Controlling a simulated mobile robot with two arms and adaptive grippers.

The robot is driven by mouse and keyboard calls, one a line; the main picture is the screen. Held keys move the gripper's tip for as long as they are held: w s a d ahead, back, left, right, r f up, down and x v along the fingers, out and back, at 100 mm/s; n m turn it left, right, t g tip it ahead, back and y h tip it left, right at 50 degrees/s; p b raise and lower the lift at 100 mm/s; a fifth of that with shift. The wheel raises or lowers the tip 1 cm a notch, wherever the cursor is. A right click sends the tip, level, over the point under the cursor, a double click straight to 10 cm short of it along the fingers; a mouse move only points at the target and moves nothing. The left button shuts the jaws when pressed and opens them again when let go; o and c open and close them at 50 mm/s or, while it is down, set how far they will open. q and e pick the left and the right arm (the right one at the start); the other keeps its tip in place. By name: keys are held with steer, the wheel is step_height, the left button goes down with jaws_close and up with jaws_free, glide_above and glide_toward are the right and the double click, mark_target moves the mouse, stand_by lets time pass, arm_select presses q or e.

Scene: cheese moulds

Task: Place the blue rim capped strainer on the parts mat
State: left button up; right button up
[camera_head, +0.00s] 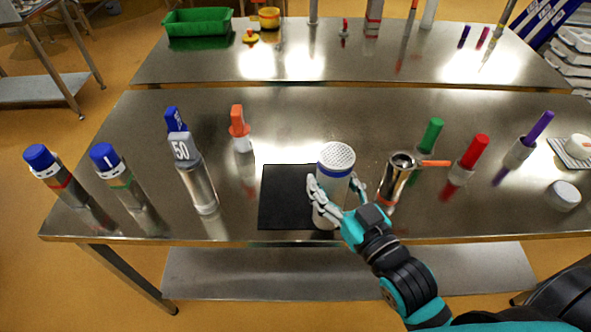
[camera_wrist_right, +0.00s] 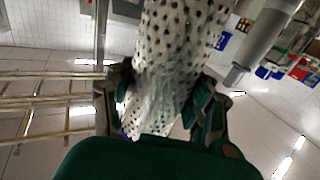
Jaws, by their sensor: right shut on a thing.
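The blue rim capped strainer (camera_head: 337,157) is a pale cylinder with a perforated white top and a blue band under it. It is roughly upright over the right part of the black parts mat (camera_head: 283,190). My right gripper (camera_head: 333,193) is shut on it from the front right. In the right wrist view the dotted strainer (camera_wrist_right: 178,60) runs between the two fingers (camera_wrist_right: 165,100). The gripper hides part of its lower side, and I cannot tell whether its base touches the mat. My left gripper is not in view.
A steel cup with an orange handle (camera_head: 396,178) stands close right of the strainer. A bottle labelled 50 (camera_head: 196,178) and an orange-topped item (camera_head: 240,130) stand left of the mat. Green and red-topped items (camera_head: 473,152) are further right. The mat's left part is bare.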

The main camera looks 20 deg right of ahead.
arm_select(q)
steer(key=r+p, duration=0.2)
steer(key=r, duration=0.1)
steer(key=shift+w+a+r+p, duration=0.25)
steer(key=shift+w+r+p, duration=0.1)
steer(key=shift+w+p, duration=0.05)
arm_select(e)
steer(key=w+a+f, duration=0.2)
steer(key=w+f, duration=0.2)
steer(key=w, duration=0.7)
steer(key=shift+a+f, duration=0.15)
steer(key=shift+a, duration=0.1)
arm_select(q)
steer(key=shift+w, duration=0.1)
arm_select(e)
steer(key=shift+w, duration=0.1)
steer(key=o, duration=0.9)
steer(key=shift+f, duration=0.25)
steer(key=shift+c, duration=0.2)
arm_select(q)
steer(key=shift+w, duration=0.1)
arm_select(e)
steer(key=o, duration=0.5)
steer(key=shift+c, duration=0.2)
steer(key=shift+r, duration=0.1)
